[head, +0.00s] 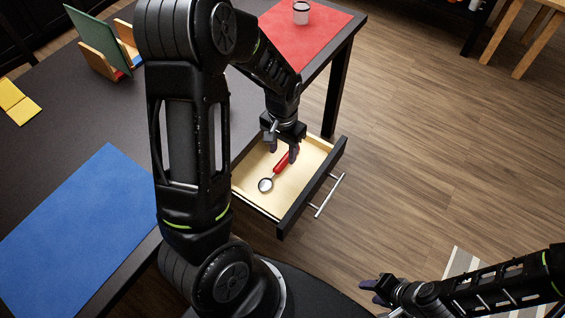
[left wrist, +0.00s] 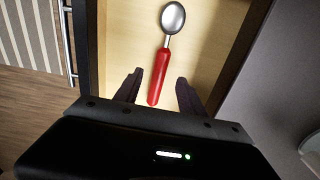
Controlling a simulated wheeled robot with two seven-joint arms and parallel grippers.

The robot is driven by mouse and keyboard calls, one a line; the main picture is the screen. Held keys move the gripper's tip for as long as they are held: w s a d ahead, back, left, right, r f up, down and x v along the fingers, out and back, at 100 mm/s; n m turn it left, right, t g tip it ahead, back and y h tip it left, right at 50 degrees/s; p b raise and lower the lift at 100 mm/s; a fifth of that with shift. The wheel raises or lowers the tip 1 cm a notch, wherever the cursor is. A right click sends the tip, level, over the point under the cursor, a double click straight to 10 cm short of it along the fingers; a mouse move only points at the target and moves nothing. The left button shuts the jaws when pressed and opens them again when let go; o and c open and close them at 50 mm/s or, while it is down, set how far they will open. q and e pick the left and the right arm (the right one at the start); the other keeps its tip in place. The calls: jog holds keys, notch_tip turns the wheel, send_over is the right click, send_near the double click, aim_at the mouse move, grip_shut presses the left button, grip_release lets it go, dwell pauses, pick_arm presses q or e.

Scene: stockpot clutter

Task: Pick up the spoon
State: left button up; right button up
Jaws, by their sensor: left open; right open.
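The spoon (head: 266,184) has a red handle and a silver bowl and lies in the open drawer (head: 258,205). In the left wrist view the spoon (left wrist: 160,75) points away from me, and the lower end of its handle lies between the two fingers. My left gripper (head: 283,153) is open, reaching down over the handle end of the spoon. In the left wrist view the left gripper's fingers (left wrist: 158,90) stand apart on either side of the handle, with gaps showing. My right gripper (head: 372,293) is at the lower right, away from the drawer, and open.
The drawer front with its metal handle (head: 328,196) faces right. On the dark table (head: 75,115) lie a blue mat (head: 75,225), a red mat (head: 305,35) with a cup (head: 301,13), a yellow item (head: 17,101) and a wooden holder (head: 98,62). Open floor lies right.

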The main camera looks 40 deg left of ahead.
aim_at(282, 161)
pick_arm(q)
notch_tip(282, 161, down, 4)
jog(key=shift+s+f, duration=0.1)
jog(key=shift+f, duration=0.1)
dwell(0.5)
grip_shut()
dwell(0.4)
